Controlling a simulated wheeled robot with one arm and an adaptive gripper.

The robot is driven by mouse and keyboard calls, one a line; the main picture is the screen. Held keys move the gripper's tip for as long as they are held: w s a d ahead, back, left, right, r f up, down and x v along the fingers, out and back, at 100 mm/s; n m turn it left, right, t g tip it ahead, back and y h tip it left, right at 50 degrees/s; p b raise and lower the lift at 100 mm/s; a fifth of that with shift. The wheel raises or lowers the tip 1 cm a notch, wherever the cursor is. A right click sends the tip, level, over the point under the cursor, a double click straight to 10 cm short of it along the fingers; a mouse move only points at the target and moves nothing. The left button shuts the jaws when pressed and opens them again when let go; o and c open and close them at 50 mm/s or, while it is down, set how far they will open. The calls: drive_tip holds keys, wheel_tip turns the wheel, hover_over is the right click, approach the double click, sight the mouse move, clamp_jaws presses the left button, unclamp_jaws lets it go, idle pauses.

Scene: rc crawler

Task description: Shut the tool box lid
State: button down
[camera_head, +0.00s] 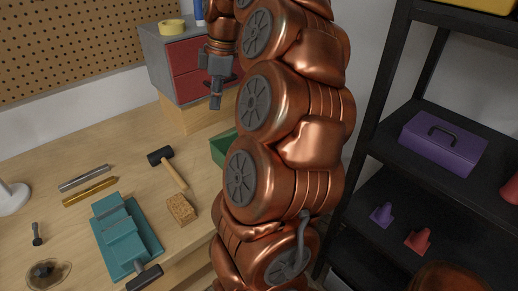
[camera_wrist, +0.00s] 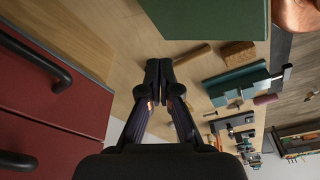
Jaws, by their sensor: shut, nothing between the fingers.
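A green box (camera_head: 222,149) sits on the workbench, mostly hidden behind my arm in the head view. It fills the top of the wrist view as a broad green surface (camera_wrist: 205,18); whether that is lid or wall I cannot tell. My gripper (camera_head: 216,103) hangs above the bench in front of the red drawer unit, behind and above the green box. Its fingers (camera_wrist: 158,72) are together and empty, apart from the green box in the picture. A purple box with a top handle (camera_head: 440,147) stands on the right shelf and looks closed.
The grey-and-red drawer unit (camera_head: 187,66) stands close to my gripper, on a wooden block. A mallet (camera_head: 167,167), a brown block (camera_head: 181,209) and a teal vise (camera_head: 125,235) lie on the bench. The black shelf (camera_head: 398,150) stands right of my arm.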

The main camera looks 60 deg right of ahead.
wheel_tip(320, 180, up, 8)
drive_tip(key=p, duration=0.4)
idle(0.6)
idle(0.5)
drive_tip(key=a+f+m+g+p, duration=0.1)
drive_tip(key=a+f, duration=0.2)
drive_tip(key=a, duration=0.7)
drive_tip(key=a+f+m+g, duration=0.1)
drive_tip(key=a+f, duration=0.1)
drive_tip(key=a, duration=0.8)
drive_tip(key=s+a+f+m, duration=0.3)
drive_tip(key=s+a+f, duration=0.2)
drive_tip(key=s, duration=0.3)
drive_tip(key=s+a+f+m+g+h+p, duration=0.1)
drive_tip(key=s+a+f+m, duration=0.2)
drive_tip(key=s+a+f, duration=0.2)
drive_tip(key=s+f, duration=0.2)
drive_tip(key=s, duration=0.1)
drive_tip(key=shift+s+a, duration=0.15)
drive_tip(key=shift+s, duration=0.1)
